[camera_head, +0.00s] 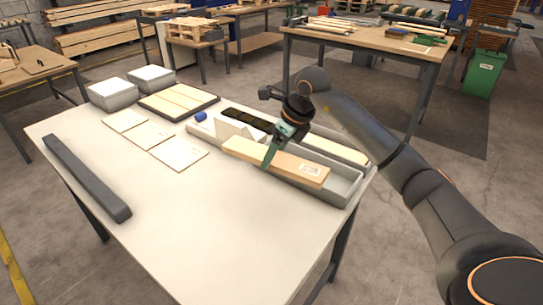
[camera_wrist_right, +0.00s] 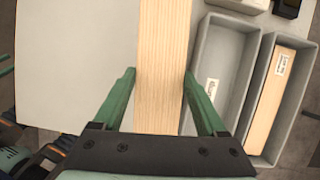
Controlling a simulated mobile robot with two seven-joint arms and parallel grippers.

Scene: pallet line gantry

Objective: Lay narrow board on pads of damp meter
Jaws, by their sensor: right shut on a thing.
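My right gripper (camera_head: 272,153) is shut on a pale wooden board (camera_head: 250,157) with a white label near one end. In the right wrist view the green fingers (camera_wrist_right: 160,76) close on both long sides of the board (camera_wrist_right: 163,40). The board is held over the near edge of a grey tray (camera_head: 343,190), beside its empty near compartment. A second labelled board (camera_head: 335,149) lies in the far compartment. A white wedge-shaped block (camera_head: 238,129) and a dark piece (camera_head: 250,119) stand at the tray's left end; I cannot tell which is the damp meter. My left gripper is not in view.
Pale flat plates (camera_head: 178,154) lie left of the tray. Behind are a dark tray of boards (camera_head: 155,101), two grey boxes (camera_head: 113,94) and a small blue object (camera_head: 200,116). A long dark bar (camera_head: 85,178) lies at left. The table's front is clear.

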